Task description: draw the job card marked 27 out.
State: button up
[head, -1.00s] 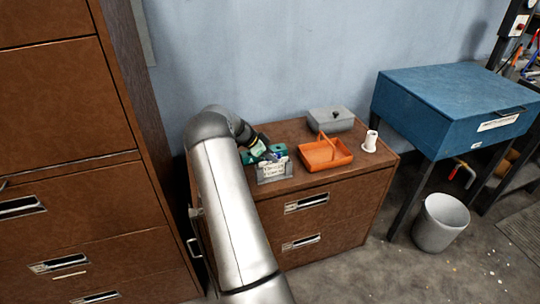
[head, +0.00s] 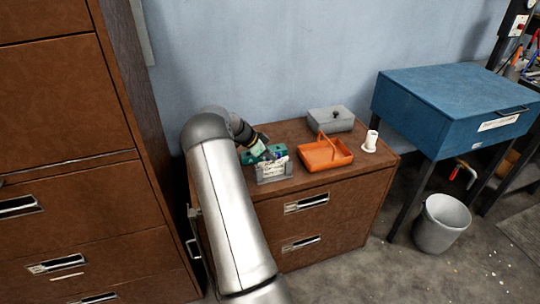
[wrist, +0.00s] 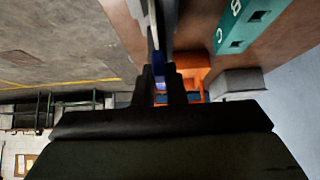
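A grey card holder (head: 274,172) stands at the front of the brown cabinet top, with pale cards (head: 273,163) upright in it. I cannot read the number 27 on any card. My gripper (head: 268,154) points down at the cards from behind and left, close to them. In the wrist view, its two dark fingers (wrist: 157,30) stand a little apart. A thin pale edge shows between them, perhaps a card seen edge-on.
An orange tray (head: 340,157) with a handle stands right of the holder. A grey lidded box (head: 331,119) is behind it, and a white spool (head: 370,143) stands at the right edge. A tall brown cabinet (head: 60,100) is at left, a blue chest (head: 440,95) at right.

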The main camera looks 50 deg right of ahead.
grip_shut()
jog(key=shift+r, duration=0.55)
jog(key=shift+r, duration=0.15)
jog(key=shift+r+p, duration=0.7)
jog(key=shift+r, duration=3.35)
